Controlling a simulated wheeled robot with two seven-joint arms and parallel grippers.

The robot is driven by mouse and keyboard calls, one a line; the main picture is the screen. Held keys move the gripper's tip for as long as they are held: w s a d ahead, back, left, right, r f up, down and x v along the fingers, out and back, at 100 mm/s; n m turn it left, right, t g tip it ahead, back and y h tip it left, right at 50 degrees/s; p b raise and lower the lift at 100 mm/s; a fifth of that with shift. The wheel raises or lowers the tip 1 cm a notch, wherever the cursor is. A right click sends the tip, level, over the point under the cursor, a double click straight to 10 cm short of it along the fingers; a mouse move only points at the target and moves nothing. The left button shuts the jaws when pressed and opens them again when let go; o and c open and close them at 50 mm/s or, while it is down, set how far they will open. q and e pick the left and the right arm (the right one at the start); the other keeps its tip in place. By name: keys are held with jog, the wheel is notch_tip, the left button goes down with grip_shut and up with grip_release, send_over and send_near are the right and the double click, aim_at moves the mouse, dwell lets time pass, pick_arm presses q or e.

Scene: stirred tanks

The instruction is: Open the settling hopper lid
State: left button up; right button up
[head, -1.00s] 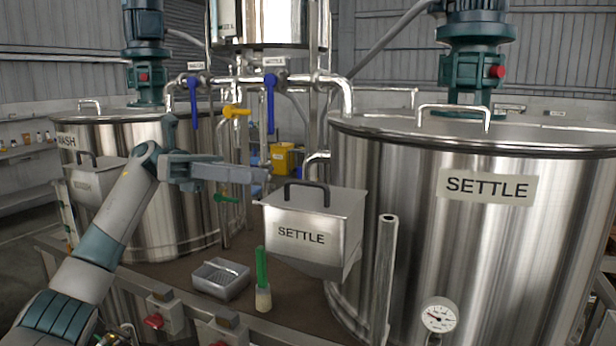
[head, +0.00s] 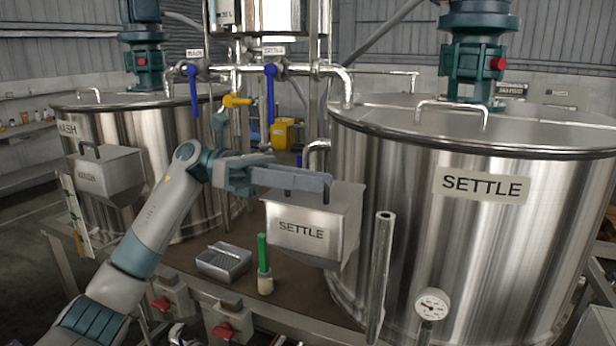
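The settling hopper is a steel box labelled SETTLE (head: 315,232), hung on the front of the large settle tank (head: 480,235). Its flat lid (head: 350,190) is down. My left gripper (head: 322,183) reaches in from the left, with its fingers level across the lid's dark handle. The fingers hide most of the handle; only dark bits show just below them. I cannot tell whether the fingers touch the handle or how far apart they are. My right gripper is not in view.
The wash hopper (head: 105,175) hangs on the wash tank (head: 180,150) at left. A metal tray (head: 224,262) and a green-handled brush (head: 264,265) stand on the bench below. An upright pipe (head: 380,275) stands right of the settling hopper. Blue-handled valves (head: 270,95) are behind.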

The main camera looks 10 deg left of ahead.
aim_at(312, 196)
pick_arm(q)
jog(key=shift+c, duration=0.2)
grip_shut()
jog(key=shift+w+r, duration=0.1)
jog(key=shift+w+r+n, duration=0.2)
jog(key=shift+r+n, duration=0.3)
jog(key=shift+n, duration=0.2)
jog(key=shift+w+d+r+n, duration=0.1)
jog(key=shift+w+r+n, duration=0.15)
jog(key=shift+r+n, duration=0.25)
jog(key=shift+w+d+r+n, duration=0.1)
jog(key=shift+w+r+n, duration=0.2)
jog(key=shift+n, duration=0.3)
jog(key=shift+w+d+r+n, duration=0.2)
jog(key=shift+w+r+n, duration=0.35)
jog(key=shift+r+n, duration=0.4)
jog(key=shift+w+d+r+n+p, duration=0.1)
jog(key=shift+w+r+n+p, duration=0.15)
jog(key=shift+n, duration=0.2)
jog(key=shift+w+d+n+p, duration=0.1)
jog(key=shift+w+n, duration=0.2)
jog(key=shift+n, duration=0.1)
